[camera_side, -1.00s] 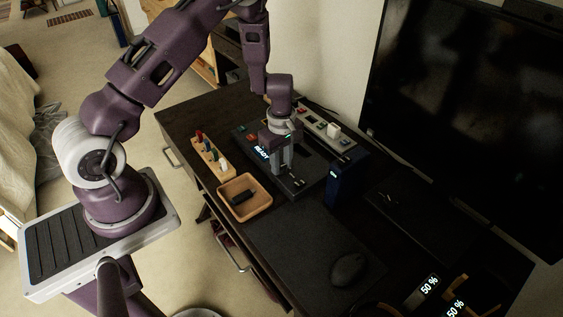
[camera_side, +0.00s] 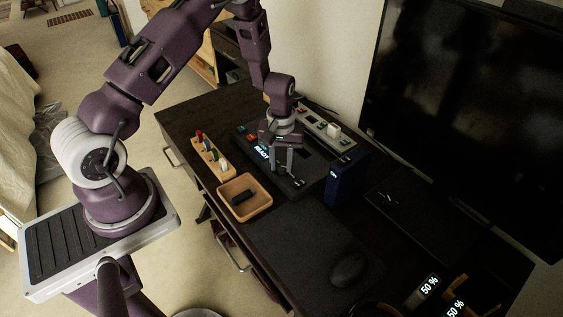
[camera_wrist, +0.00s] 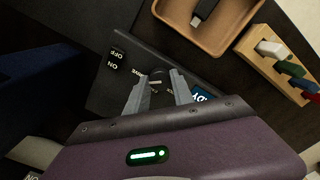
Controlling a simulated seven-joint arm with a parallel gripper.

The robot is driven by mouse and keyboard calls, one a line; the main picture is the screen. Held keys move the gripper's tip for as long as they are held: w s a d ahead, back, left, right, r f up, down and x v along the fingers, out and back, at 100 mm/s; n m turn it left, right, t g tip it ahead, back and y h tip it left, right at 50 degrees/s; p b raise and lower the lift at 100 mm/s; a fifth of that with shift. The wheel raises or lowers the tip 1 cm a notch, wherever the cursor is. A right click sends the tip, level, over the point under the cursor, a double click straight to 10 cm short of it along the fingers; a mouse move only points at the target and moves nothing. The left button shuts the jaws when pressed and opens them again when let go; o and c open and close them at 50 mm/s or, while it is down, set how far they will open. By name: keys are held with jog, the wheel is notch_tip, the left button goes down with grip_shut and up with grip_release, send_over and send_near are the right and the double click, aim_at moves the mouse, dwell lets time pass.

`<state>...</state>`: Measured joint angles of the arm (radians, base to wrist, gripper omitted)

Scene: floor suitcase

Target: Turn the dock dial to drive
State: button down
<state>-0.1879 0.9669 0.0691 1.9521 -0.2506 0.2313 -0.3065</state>
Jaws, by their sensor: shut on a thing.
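The dock is a flat black panel (camera_side: 313,172) on the dark desk, with a lit "READY" display (camera_side: 262,154). In the wrist view the panel (camera_wrist: 105,92) shows ON and OFF keys (camera_wrist: 115,59) and a small round dark dial (camera_wrist: 157,75) with a pale mark. My gripper (camera_side: 283,172) points down onto the panel. In the wrist view its two grey fingers (camera_wrist: 158,82) stand on either side of the dial and are shut on it. The fingers and the gripper body partly cover the display and the dial's labels.
A mouse (camera_side: 348,270) lies on a dark mat; a large screen (camera_side: 470,120) stands behind.

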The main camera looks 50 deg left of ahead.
aim_at(281, 166)
jog(key=shift+m, duration=0.6)
jog(key=c, duration=1.1)
grip_release()
notch_tip(281, 166, up, 7)
jog(key=shift+r, duration=0.1)
